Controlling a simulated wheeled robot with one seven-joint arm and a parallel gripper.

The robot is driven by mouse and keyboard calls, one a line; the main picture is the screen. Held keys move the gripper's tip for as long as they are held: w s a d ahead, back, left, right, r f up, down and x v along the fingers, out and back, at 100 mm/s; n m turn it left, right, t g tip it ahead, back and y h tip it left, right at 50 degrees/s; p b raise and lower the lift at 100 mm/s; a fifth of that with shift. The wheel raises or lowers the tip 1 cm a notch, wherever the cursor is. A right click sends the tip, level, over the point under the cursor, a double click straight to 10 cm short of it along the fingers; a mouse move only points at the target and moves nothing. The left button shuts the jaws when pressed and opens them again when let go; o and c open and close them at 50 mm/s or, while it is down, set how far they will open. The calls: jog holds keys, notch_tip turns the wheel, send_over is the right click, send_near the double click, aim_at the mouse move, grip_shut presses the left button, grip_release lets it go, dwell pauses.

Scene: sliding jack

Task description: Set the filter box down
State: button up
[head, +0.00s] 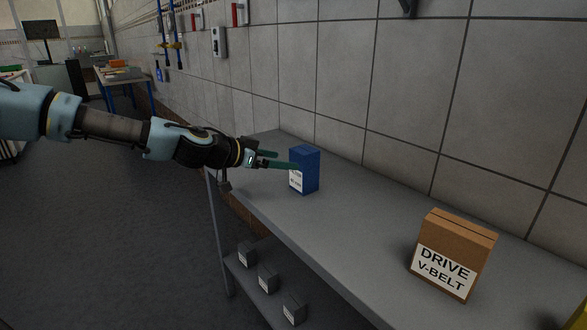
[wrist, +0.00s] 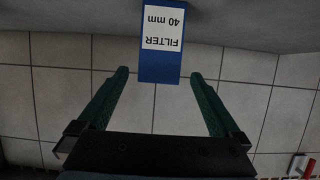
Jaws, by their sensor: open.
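The blue filter box (head: 306,170) stands upright on the grey bench top (head: 262,198), near its far left end. Its white label also shows in the wrist view (wrist: 162,42), reading "FILTER 40 mm" upside down. My gripper (head: 282,160) is open with its green fingers pointing at the box from the left. In the wrist view my gripper (wrist: 158,78) has its fingers spread wide, with a gap between each finger and the box. The box's base appears to rest on the bench.
A brown drive V-belt box (head: 452,256) stands on the bench at right. Several small grey boxes (head: 267,278) sit on the lower shelf. A tiled wall (head: 330,70) runs behind the bench. The bench between the two boxes is clear.

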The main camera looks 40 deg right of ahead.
jog(key=shift+v, duration=1.4)
jog(key=a+f+y, duration=0.1)
jog(key=a+f, duration=0.2)
jog(key=s+a+f+n+y, duration=0.1)
jog(key=a+f, duration=0.1)
jog(key=f, duration=0.1)
jog(key=a+f+y, duration=0.2)
jog(key=a+f, duration=0.1)
jog(key=shift+s+a+f+n, duration=0.15)
jog(key=shift+s+a+n, duration=0.1)
jog(key=shift+a+n, duration=0.05)
jog(key=w+a+f+n+y, duration=0.1)
jog(key=a+f+n+y, duration=0.25)
jog(key=a, duration=0.75)
jog(key=s+a+r+n+y, duration=0.1)
jog(key=a+n, duration=0.3)
jog(key=a, duration=0.5)
jog(key=a+r+n+t+y, duration=0.1)
jog(key=a+r+n, duration=0.3)
jog(key=a, duration=0.6)
jog(key=s+a+r+n+t+y, duration=0.1)
jog(key=a+r+n+y, duration=0.2)
jog(key=a, duration=0.6)
jog(key=shift+s+a+n+y, duration=0.2)
jog(key=shift+s+n+y, duration=0.15)
jog(key=shift+n, duration=0.4)
